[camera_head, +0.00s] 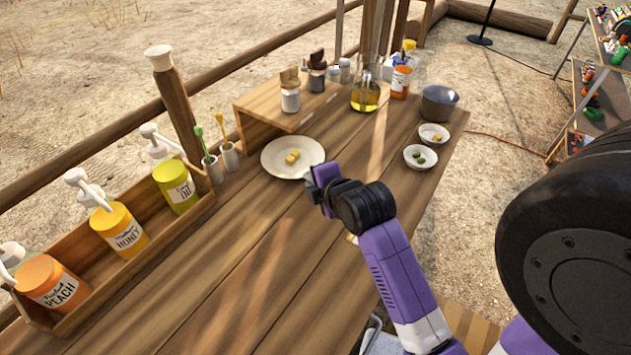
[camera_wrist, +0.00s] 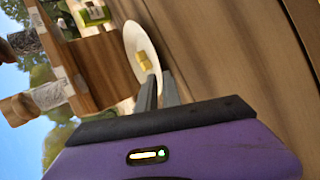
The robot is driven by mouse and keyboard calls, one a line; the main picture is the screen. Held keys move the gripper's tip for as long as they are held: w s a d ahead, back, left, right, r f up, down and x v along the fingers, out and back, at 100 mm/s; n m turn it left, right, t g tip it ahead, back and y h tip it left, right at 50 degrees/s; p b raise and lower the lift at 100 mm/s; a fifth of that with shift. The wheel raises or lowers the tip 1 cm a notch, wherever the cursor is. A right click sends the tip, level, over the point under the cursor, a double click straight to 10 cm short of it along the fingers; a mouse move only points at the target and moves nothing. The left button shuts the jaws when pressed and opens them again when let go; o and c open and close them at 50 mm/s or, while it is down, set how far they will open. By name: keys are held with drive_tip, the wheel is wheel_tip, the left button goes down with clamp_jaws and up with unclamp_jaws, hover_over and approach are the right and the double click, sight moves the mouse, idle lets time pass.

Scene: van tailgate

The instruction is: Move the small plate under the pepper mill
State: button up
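A pale plate (camera_head: 275,165) with yellow cubes lies on the table beside the wooden riser; it also shows in the wrist view (camera_wrist: 135,38). A dark-bodied mill (camera_head: 316,80) with a dark brown top, which looks like the pepper mill, stands on the riser next to a light mill (camera_head: 290,100) with a wooden top. My gripper (camera_head: 318,180) is at the plate's near right rim. In the wrist view my gripper's fingers (camera_wrist: 160,84) are slightly apart with the plate's rim between them. I cannot tell whether they are clamped on it.
The wooden riser (camera_head: 255,112) stands behind the plate, with an oil bottle (camera_head: 364,98) near its right end. Two small bowls (camera_head: 420,166) (camera_head: 433,143) and a dark pot (camera_head: 438,108) are at the right. A bottle rack (camera_head: 150,257) lines the left edge. The table's front middle is clear.

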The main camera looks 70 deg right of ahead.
sight(298, 174)
drive_tip(key=shift+x, duration=2.15)
clamp_jaws()
drive_tip(key=shift+f, duration=0.1)
drive_tip(key=shift+s+d, duration=0.55)
drive_tip(key=shift+d, duration=1.25)
drive_tip(key=shift+s+d, duration=0.5)
drive_tip(key=shift+d, duration=1.3)
drive_tip(key=shift+s+d, duration=0.55)
drive_tip(key=shift+d, duration=1.2)
